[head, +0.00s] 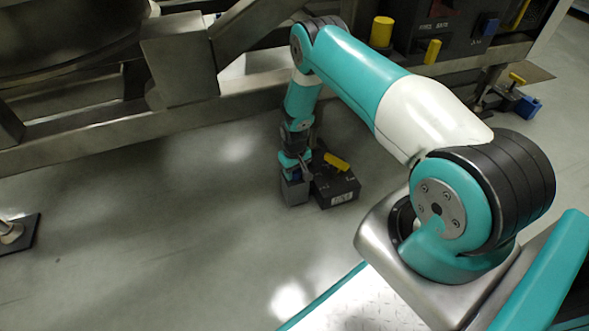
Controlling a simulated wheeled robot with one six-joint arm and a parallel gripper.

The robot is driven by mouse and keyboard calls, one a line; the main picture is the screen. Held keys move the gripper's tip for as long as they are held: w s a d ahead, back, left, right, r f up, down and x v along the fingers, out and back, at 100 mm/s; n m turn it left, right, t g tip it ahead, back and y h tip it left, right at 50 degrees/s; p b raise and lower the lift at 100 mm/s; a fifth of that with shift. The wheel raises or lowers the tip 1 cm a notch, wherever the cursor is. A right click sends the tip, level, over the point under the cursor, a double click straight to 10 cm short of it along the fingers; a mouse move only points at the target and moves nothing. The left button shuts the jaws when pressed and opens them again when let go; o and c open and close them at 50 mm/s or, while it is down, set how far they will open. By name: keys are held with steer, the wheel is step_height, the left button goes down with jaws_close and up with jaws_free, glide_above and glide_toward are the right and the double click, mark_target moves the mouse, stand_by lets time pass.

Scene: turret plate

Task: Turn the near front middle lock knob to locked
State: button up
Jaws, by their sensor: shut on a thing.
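My gripper (296,165) points down at the end of my teal and white arm, low over the floor. A dark box (338,188) with a yellow handle (336,161) and a pale label stands right beside the grey block, close to the gripper's right side.
A metal frame beam (100,130) crosses above and behind the gripper. The floor (180,230) to the left is clear.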

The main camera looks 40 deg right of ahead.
steer(key=shift+n, duration=0.7)
steer(key=o, duration=0.9)
steer(key=shift+o, duration=0.2)
step_height(320, 180, up, 18)
steer(key=p, duration=0.8)
steer(key=shift+f, duration=0.25)
steer(key=shift+a, duration=0.1)
